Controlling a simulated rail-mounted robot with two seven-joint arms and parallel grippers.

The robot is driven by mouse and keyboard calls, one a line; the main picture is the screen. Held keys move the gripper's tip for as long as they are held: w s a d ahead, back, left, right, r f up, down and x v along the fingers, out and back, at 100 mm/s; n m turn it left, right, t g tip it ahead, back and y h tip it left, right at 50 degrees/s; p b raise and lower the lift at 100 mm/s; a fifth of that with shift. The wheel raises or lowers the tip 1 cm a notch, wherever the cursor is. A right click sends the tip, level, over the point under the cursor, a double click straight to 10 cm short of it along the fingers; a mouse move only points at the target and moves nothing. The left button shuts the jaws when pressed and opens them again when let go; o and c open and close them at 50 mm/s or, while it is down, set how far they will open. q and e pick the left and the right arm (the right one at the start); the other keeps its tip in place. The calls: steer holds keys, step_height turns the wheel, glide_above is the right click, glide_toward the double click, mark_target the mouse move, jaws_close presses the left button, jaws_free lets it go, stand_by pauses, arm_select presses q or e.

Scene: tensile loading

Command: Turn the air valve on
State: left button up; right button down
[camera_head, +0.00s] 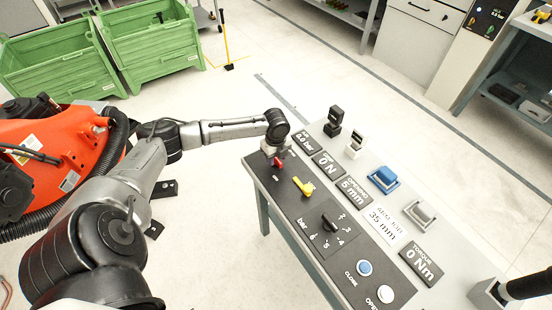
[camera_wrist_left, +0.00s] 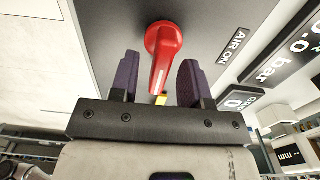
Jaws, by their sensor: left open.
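The air valve's red handle (camera_head: 278,163) sits at the far left end of the dark control panel, under my left gripper (camera_head: 274,148). In the left wrist view the red handle (camera_wrist_left: 163,52) hangs down from its round hub, beside an "AIR ON" label (camera_wrist_left: 234,46). My left gripper (camera_wrist_left: 158,68) is open there, with one dark purple finger on each side of the handle. Gaps show between the handle and both fingers. In the head view the gripper partly hides the valve.
A yellow handle (camera_head: 303,186), a black dial (camera_head: 329,223) and blue and white buttons (camera_head: 364,267) follow along the panel. Display plates and specimen blocks, including a blue one (camera_head: 384,178), stand behind. Green crates (camera_head: 60,70) are at the back left. Open floor surrounds the bench.

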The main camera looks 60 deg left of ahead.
arm_select(q)
steer(key=shift+f, duration=0.25)
jaws_close()
stand_by(0.3)
